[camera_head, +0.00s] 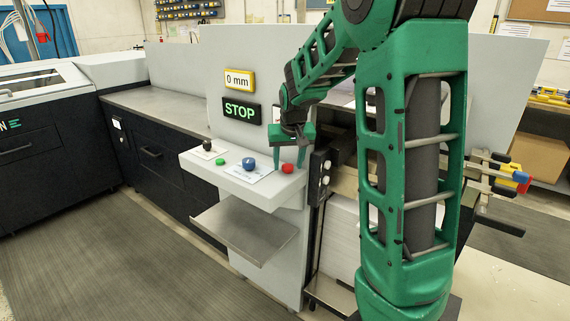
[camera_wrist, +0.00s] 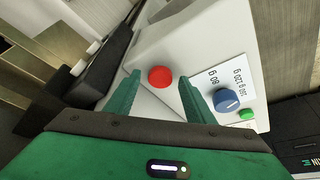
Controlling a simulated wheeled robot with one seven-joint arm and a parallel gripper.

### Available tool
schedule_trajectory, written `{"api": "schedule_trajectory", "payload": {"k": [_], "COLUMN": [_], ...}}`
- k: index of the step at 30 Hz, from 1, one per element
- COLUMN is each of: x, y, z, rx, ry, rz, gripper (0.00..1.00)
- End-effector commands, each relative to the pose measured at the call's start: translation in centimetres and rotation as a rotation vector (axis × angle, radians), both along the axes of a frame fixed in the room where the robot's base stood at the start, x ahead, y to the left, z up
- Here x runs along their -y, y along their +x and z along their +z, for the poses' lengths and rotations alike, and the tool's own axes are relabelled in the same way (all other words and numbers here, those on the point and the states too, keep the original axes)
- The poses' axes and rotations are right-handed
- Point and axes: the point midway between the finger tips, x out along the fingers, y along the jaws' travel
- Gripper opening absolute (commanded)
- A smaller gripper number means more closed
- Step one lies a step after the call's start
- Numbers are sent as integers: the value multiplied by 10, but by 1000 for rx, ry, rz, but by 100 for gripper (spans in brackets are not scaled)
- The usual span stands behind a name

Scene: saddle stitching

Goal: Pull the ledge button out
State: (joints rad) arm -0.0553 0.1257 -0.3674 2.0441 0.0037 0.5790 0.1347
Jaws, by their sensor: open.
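The ledge button is a red round knob (camera_head: 287,169) at the right end of the white ledge (camera_head: 262,197). In the wrist view the red button (camera_wrist: 161,77) lies between the tips of my two green fingers, with a gap on each side. My gripper (camera_head: 292,160) is above the ledge with its fingers pointing down around the button. It is open and I see no contact with the button. The button's stem is hidden from above.
A blue dial (camera_head: 249,163) on a printed card, a green button (camera_head: 220,161) and a dark knob (camera_head: 207,146) share the ledge. A STOP display (camera_head: 241,111) and a 0 mm display (camera_head: 239,80) hang above. Dark machine parts (camera_head: 319,172) stand close right of the ledge.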

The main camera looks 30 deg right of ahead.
Motion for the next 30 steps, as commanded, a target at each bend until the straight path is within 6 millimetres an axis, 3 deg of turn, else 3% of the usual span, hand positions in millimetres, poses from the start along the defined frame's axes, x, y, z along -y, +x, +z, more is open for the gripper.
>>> {"api": "schedule_trajectory", "payload": {"k": [1,7,8,20,21,23,30], "x": [0,0,0,0,0,0,0], "y": [0,0,0,0,0,0,0], "z": [0,0,0,9,9,9,9], "rx": [0,0,0,1,1,1,1], "ry": [0,0,0,0,0,0,0], "rz": [0,0,0,0,0,0,0], "gripper": [49,1,0,0,34,48,49]}}
